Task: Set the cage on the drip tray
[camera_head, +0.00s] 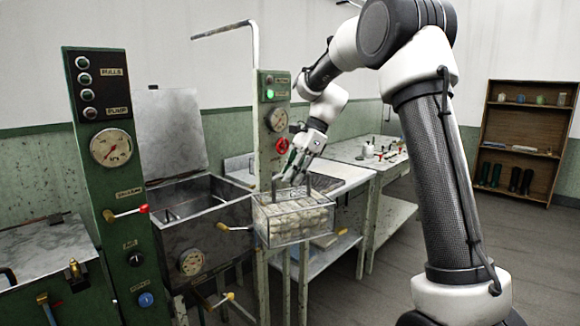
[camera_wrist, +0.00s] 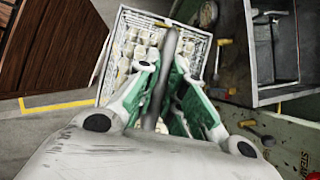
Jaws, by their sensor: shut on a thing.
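The cage (camera_head: 293,226) is a wire box filled with pale, rounded pieces. It appears held in the air, roughly level, in front of the bench. My gripper (camera_head: 290,178) is above it, shut on its upright grey handle. In the wrist view, the green-padded fingers of my gripper (camera_wrist: 165,78) close around the handle bar (camera_wrist: 167,65), with the cage (camera_wrist: 196,36) beyond. A flat metal surface (camera_head: 343,173) on the bench behind the cage may be the drip tray; I cannot tell for sure. The cage and my arm hide part of the bench.
An open-lidded metal basin (camera_head: 190,205) stands left of the cage. A green control panel (camera_head: 105,160) is further left, and a narrower green post (camera_head: 270,130) rises behind the cage. A bench (camera_head: 385,155) with small items is behind. A wooden shelf (camera_head: 522,140) stands at the right wall.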

